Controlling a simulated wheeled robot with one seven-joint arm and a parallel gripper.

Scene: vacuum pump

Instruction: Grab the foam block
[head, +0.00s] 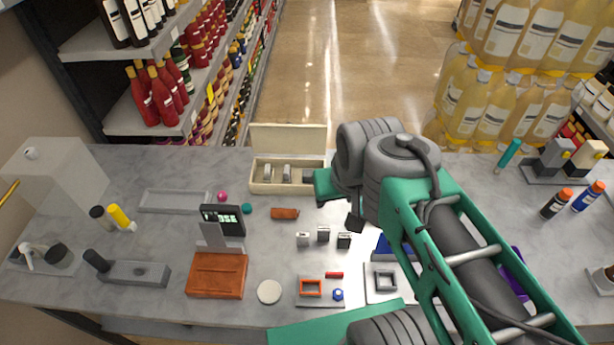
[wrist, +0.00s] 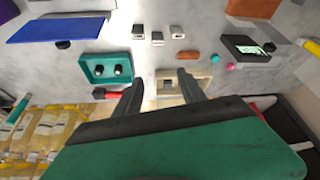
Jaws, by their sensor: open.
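No block is plainly marked as foam. The likeliest foam block is a small orange-brown block (head: 285,213) lying on the grey counter, in front of the beige open box. It also shows in the wrist view (wrist: 187,56), beyond the right fingertip and apart from it. My gripper (wrist: 157,79) is open, with two dark fingers spread and nothing between them. In the head view my arm comes in from the lower right and hides much of my gripper.
Several small metal parts (head: 323,234) stand in front of the orange-brown block. A black display unit (head: 222,219) and a brown box (head: 217,275) are to its left. A green tray (wrist: 105,68) and a blue panel (wrist: 55,29) lie left in the wrist view. The front left counter has some free room.

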